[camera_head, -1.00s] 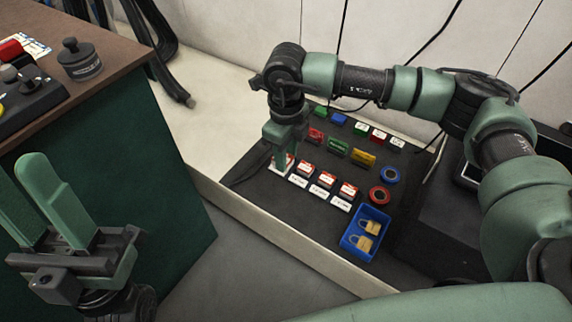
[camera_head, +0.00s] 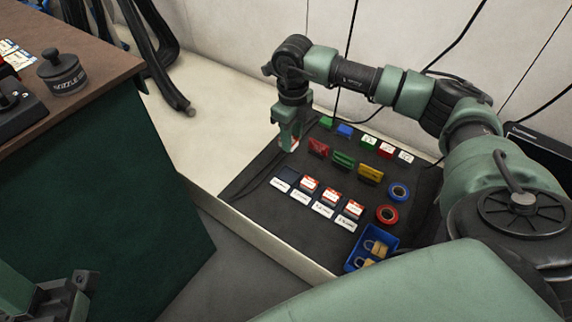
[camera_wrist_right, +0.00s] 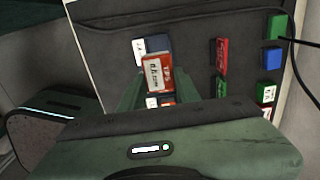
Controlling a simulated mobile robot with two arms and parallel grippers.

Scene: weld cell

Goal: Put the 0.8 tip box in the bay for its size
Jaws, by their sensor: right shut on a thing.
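My right gripper (camera_head: 290,146) is shut on a red and white tip box (camera_wrist_right: 157,73), held above the left part of the dark mat. In the wrist view the box sits between the fingers; its label is too blurred to read surely. A row of bays has white labels in front. The leftmost bay (camera_head: 290,173) is an empty dark-blue spot behind its label (camera_head: 281,184). Red and white boxes (camera_head: 309,184) (camera_head: 331,195) (camera_head: 354,208) stand in the other three. My left gripper (camera_head: 45,300) is partly cut off at the lower left.
Behind the bays stand a red block (camera_head: 318,147), a green block (camera_head: 343,160) and a yellow block (camera_head: 370,174). Blue tape (camera_head: 398,192), red tape (camera_head: 387,215) and a blue bin (camera_head: 357,262) with padlocks are at the right. A brown-topped bench (camera_head: 110,65) is at the left.

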